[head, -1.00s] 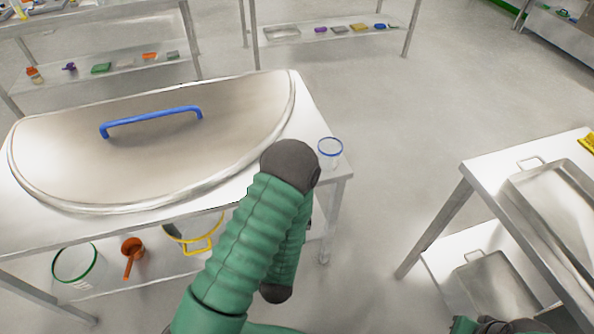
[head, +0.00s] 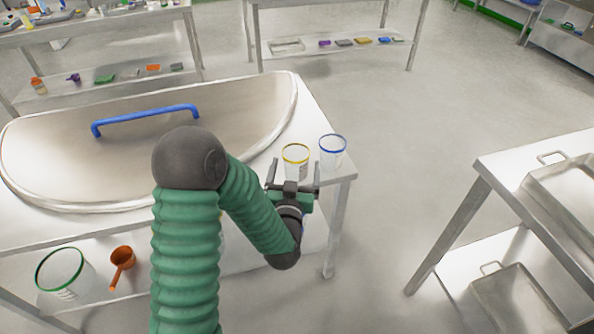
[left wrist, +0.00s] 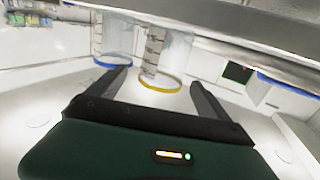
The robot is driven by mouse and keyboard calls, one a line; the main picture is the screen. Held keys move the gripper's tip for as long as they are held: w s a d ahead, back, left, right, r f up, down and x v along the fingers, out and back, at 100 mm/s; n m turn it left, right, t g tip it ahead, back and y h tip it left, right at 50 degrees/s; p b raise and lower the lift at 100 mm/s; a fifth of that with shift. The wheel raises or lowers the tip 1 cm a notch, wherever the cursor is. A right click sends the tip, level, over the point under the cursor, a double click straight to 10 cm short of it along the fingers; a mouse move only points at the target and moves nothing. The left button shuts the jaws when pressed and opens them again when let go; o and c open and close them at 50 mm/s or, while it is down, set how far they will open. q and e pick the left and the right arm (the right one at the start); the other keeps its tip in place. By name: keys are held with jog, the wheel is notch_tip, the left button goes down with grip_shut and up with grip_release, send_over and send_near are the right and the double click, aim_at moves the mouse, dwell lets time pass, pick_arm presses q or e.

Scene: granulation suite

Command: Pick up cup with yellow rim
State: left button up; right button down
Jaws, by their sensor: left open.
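The clear cup with a yellow rim (head: 296,162) stands upright on the white table near its right corner. In the left wrist view this cup (left wrist: 166,55) shows between the two fingers, beyond the gripper body, with marks on its wall. My left gripper (head: 295,184) is open and empty at the table's front edge, close in front of the cup. Its two fingers point at the cup, one to each side. I cannot tell whether either finger touches it. My right gripper is not in view.
A clear cup with a blue rim (head: 333,155) stands just right of the yellow-rimmed one. A green-rimmed container (head: 62,275) and orange scoop (head: 122,262) are below. Metal trays (head: 520,300) are at right.

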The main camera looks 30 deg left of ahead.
aim_at(297, 147)
pick_arm(q)
jog(key=x, duration=0.5)
jog(key=shift+s+a, duration=0.1)
jog(key=shift+a, duration=0.15)
jog(key=shift+d+r, duration=0.1)
jog(key=shift+d, duration=0.05)
jog(key=c, duration=1.4)
